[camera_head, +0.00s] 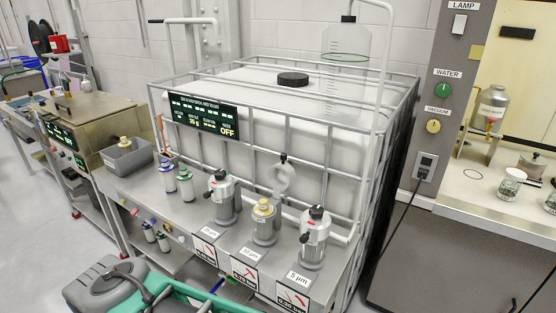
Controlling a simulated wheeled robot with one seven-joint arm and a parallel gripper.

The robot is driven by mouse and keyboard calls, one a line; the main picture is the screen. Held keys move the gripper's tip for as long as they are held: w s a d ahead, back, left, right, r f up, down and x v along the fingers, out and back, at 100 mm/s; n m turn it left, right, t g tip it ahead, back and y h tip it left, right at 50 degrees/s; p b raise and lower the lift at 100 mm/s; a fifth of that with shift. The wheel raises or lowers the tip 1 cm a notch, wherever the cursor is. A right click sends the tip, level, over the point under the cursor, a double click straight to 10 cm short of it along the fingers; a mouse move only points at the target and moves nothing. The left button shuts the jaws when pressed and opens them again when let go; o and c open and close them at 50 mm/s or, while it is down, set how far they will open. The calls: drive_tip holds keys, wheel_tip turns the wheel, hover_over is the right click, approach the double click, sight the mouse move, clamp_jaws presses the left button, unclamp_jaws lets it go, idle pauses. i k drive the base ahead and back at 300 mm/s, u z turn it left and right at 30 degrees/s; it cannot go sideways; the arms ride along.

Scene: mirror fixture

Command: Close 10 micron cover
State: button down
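The middle filter housing (265,228) stands on the steel bench ledge, above a label that seems to read 10 µm (250,254). Its grey cover (282,180) is swung up and stands upright behind the housing, with a dark knob at its top. A pale yellow-topped filter (263,208) shows in the open housing mouth. The left housing (223,203) and the right housing (314,245), labelled 5 µm (299,279), have their covers down. My gripper is not in view.
A large white caged tank (300,135) stands close behind the housings. Green-and-white filters (186,185) and a grey bin (127,157) sit left on the bench (150,192). A teal crate (190,294) and grey container (100,288) are in front. A counter (480,205) is at right.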

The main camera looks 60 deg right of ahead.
sight(283, 175)
drive_tip(key=z, duration=0.05)
drive_tip(key=k, duration=0.6)
drive_tip(key=z, duration=0.75)
drive_tip(key=i, duration=0.5)
